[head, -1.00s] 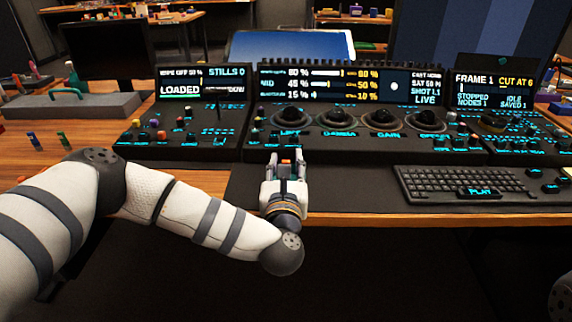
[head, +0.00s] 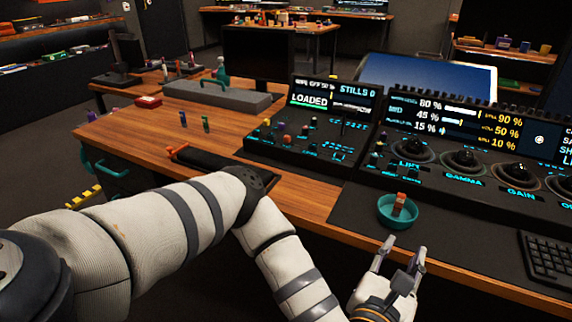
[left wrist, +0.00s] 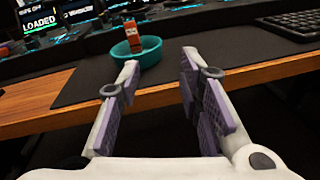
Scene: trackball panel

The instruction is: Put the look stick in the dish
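An orange-brown stick with a pale mark (head: 399,203), which looks like the look stick, stands inside a small teal dish (head: 384,218) on the dark desk mat. In the left wrist view the stick (left wrist: 132,36) rises above the rim of the dish (left wrist: 150,55), just beyond my fingers. My left gripper (head: 404,248) is open and empty on the near side of the dish, apart from the stick. Its spread fingers also show in the left wrist view (left wrist: 160,75). The bottom of the stick is hidden by the dish wall. My right gripper is not in view.
The trackball console (head: 470,150) stands behind the dish, and a keyboard (head: 548,258) lies to the right. A purple stick (head: 183,118) and a green stick (head: 206,123) stand on the wooden desk at left. A long black tray (head: 215,172) lies near the front edge.

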